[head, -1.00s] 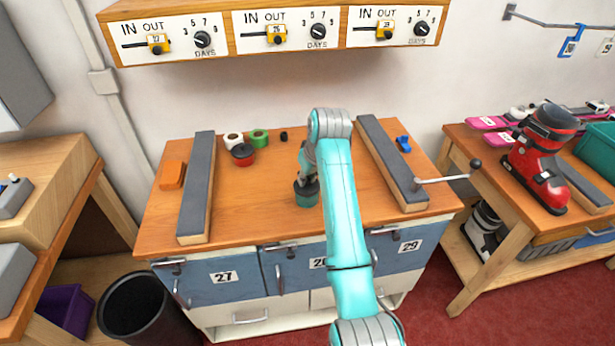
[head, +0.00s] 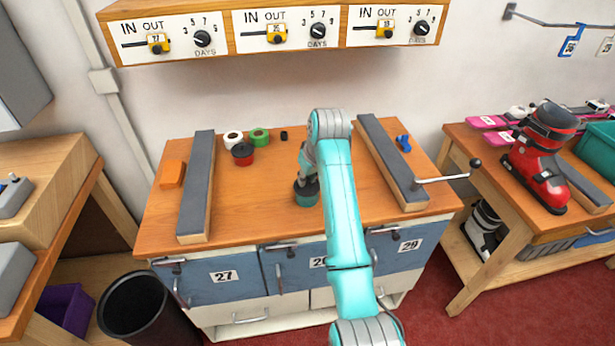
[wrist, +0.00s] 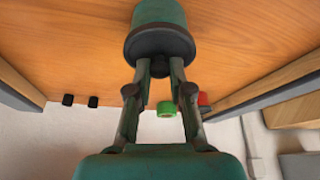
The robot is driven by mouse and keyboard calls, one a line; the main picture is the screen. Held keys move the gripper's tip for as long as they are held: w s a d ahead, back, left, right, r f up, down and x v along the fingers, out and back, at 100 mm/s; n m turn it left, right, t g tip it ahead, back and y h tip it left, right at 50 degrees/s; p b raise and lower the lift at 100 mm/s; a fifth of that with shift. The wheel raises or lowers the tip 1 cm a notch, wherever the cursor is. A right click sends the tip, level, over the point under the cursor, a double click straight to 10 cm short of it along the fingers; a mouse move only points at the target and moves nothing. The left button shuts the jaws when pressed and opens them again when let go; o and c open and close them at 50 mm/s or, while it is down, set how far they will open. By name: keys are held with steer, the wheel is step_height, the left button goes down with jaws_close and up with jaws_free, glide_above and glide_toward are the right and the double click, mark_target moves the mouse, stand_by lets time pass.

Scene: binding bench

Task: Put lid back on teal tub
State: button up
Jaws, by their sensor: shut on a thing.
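The teal tub (head: 306,199) stands on the wooden bench top, between the two grey-topped rails. In the wrist view the tub (wrist: 158,14) shows with its dark lid (wrist: 160,44) against its mouth, with no clear gap between them. My gripper (wrist: 160,70) is shut on the lid, its fingertips at the lid's small knob. In the head view my gripper (head: 308,178) is right above the tub, and my arm partly hides the tub's right side and the lid.
A red tub (head: 242,156) with a dark lid, a white roll (head: 233,138) and a green roll (head: 259,137) stand at the back. Rails (head: 197,188) and (head: 391,165) flank the work area. An orange block (head: 172,174) lies left. The bench front around the tub is clear.

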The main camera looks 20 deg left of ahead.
stand_by(0.4)
steer(key=o, duration=0.9)
steer(key=shift+o, duration=0.3)
steer(key=o, duration=0.4)
steer(key=shift+o, duration=0.2)
steer(key=shift+r, duration=3.5)
jaws_close()
